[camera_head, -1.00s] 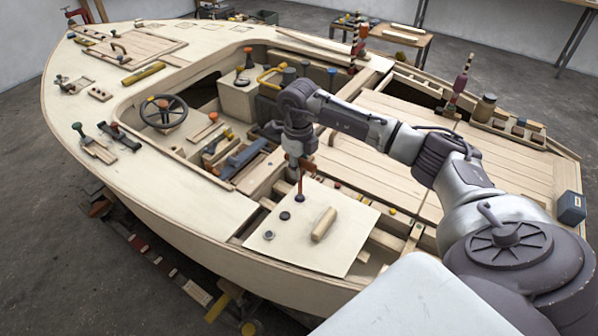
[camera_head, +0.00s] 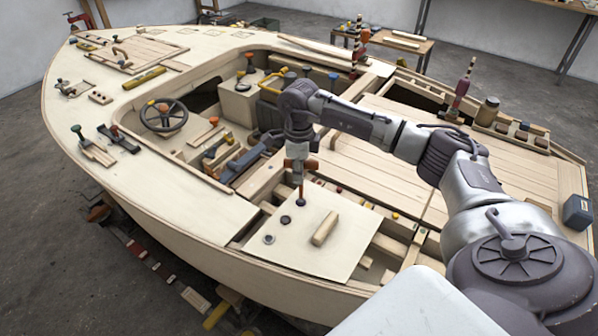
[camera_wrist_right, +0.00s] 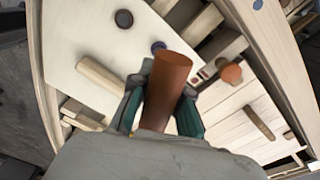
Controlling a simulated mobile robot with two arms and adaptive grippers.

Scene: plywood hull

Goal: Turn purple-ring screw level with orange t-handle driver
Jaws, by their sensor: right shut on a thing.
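My right gripper (camera_head: 299,163) is shut on the orange t-handle driver (camera_head: 311,164), above the pale panel (camera_head: 332,257). The driver stands about upright, its shaft pointing down. Its tip is at the purple-ring screw (camera_head: 300,202), apparently touching it. In the right wrist view the driver's orange-brown handle (camera_wrist_right: 168,82) is between the green-edged fingers, and the purple-ring screw (camera_wrist_right: 158,47) shows just beyond it, partly hidden. I cannot tell how high the screw stands. My left gripper is in neither view.
Two dark round fittings, one nearer (camera_head: 268,239) and one in between (camera_head: 286,219), sit on the panel. A wooden grip block (camera_head: 324,229) is fixed or lying to their right. Open framed bays (camera_head: 385,245) lie right of the panel. A steering wheel (camera_head: 164,115) is further left.

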